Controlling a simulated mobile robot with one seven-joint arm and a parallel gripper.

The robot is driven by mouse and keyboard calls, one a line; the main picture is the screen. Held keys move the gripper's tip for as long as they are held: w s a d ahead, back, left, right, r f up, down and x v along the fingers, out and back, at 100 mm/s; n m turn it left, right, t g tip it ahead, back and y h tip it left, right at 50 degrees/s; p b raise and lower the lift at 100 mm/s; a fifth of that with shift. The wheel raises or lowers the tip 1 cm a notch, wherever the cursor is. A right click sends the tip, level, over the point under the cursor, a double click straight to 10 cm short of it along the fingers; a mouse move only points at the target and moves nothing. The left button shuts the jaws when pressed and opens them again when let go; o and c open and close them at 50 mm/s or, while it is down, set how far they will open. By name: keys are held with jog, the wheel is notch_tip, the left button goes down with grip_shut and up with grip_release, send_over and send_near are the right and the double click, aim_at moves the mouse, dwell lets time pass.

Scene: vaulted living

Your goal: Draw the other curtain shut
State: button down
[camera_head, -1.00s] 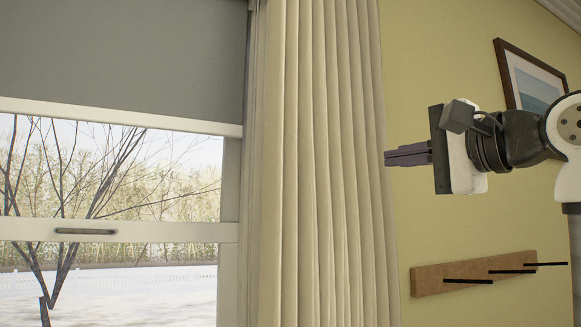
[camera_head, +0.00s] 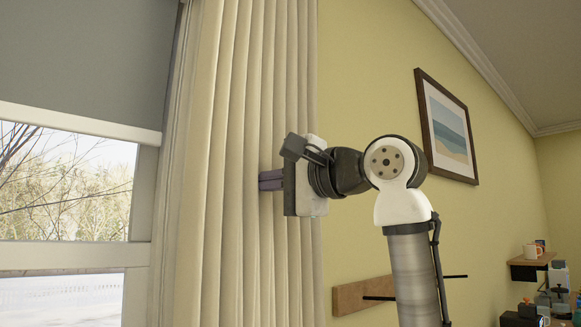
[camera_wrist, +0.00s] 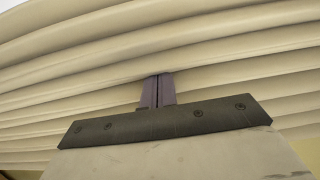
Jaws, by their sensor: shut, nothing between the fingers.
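The cream pleated curtain (camera_head: 229,150) hangs gathered at the right side of the window in the head view. Its folds fill most of the wrist view (camera_wrist: 70,65). My gripper (camera_head: 262,181) is at the curtain's right part, its purple fingers pointing left into the folds. The fingers (camera_wrist: 158,90) are together in the wrist view, with no cloth seen between them. Their tips are at or very near the fabric; I cannot tell whether they press on it. The other curtain is not in view.
The window (camera_head: 65,190) with a partly lowered grey blind (camera_head: 80,60) is at the left. A framed picture (camera_head: 447,125) and a wooden peg rail (camera_head: 350,296) are on the yellow wall. A small shelf with a mug (camera_head: 531,251) is at the far right.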

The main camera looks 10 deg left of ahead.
aim_at(203, 216)
jog(key=s+a, duration=0.2)
jog(key=a, duration=0.1)
jog(key=shift+s+a+p, duration=0.1)
jog(key=shift+s+p, duration=0.3)
